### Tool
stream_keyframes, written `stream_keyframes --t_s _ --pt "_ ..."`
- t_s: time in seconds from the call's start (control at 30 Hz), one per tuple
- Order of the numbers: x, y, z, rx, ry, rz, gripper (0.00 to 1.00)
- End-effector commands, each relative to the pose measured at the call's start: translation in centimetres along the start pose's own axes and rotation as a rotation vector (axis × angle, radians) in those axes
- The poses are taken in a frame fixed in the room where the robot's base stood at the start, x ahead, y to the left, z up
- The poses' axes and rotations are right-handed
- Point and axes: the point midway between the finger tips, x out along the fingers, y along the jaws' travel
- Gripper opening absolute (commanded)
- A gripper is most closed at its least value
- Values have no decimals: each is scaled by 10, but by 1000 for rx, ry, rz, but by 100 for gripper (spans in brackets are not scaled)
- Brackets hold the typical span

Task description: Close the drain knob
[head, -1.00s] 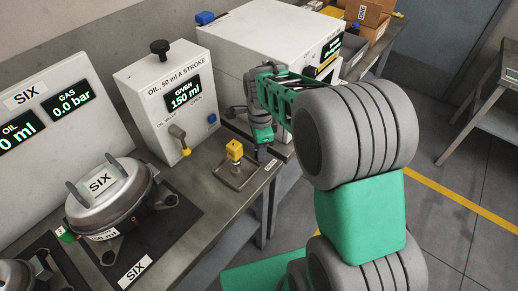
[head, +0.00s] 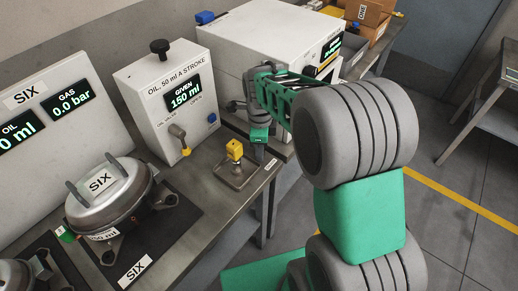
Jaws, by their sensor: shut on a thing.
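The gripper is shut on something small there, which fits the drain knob. The knob itself is hidden, so I cannot see how far it is turned.
Left of my gripper stands the white oil box (head: 168,95), its display reading 150 ml, with a yellow-tipped lever. A yellow-topped fitting (head: 235,150) stands on a small plate nearby. A grey compressor (head: 112,195) labelled SIX sits farther left.

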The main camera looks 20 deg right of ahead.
Motion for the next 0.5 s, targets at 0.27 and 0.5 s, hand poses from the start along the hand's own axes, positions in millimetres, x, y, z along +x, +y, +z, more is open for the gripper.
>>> stream_keyframes --t_s 0.27,0.5 --pt "1 2 -1 0 3 6 45" --pt "1 3 2 -6 1 6 50"
